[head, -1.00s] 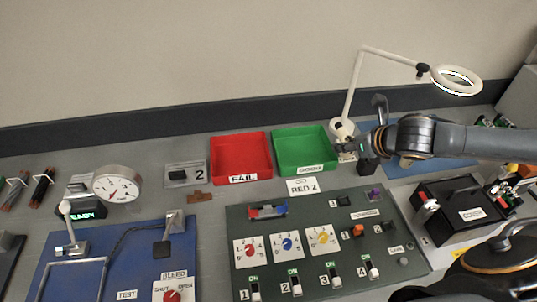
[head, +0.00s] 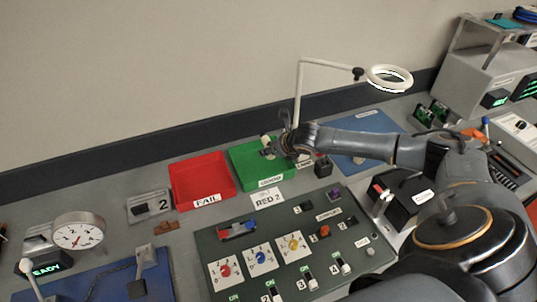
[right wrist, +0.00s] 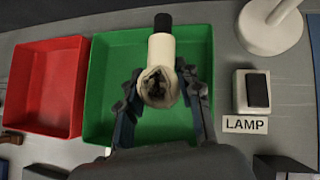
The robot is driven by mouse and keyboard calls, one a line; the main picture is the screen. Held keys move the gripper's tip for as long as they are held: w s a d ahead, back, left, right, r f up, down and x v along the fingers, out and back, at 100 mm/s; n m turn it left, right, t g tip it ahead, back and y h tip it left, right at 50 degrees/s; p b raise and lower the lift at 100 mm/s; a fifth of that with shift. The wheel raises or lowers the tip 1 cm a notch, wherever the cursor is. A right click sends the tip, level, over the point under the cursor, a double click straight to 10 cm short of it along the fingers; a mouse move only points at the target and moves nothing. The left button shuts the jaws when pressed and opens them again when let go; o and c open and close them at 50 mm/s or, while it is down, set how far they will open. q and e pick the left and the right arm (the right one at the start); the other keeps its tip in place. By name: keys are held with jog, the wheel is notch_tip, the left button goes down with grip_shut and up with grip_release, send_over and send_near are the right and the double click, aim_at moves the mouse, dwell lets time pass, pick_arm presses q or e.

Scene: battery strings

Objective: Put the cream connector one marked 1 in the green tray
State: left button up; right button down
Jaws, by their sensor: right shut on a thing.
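The cream connector (right wrist: 161,58) is a thick cream cylinder with a black end; no number on it can be read. My right gripper (right wrist: 161,88) is shut on it and holds it over the green tray (right wrist: 101,112) in the right wrist view. In the head view, the connector (head: 266,141) is a small pale shape at my right gripper (head: 270,151), above the green tray (head: 244,160). I cannot tell how high it is above the tray floor. My left gripper is not in view.
The red FAIL tray (head: 200,176) stands directly left of the green tray. The lamp base with its LAMP label (right wrist: 246,125) is close on the right. A dark switch panel (head: 325,262) lies in front. The visible green tray floor looks empty.

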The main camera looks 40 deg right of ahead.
aim_at(269, 163)
jog(key=shift+w+f, duration=0.2)
jog(key=shift+w+f+p, duration=0.1)
jog(key=shift+f+p, duration=0.55)
jog(key=shift+f, duration=1.05)
jog(key=shift+f, duration=0.2)
jog(key=c, duration=0.9)
grip_release()
jog(key=shift+r, duration=0.1)
jog(key=shift+r, duration=0.15)
jog(key=b+v, duration=0.1)
jog(key=v, duration=1.1)
jog(key=shift+a, duration=0.1)
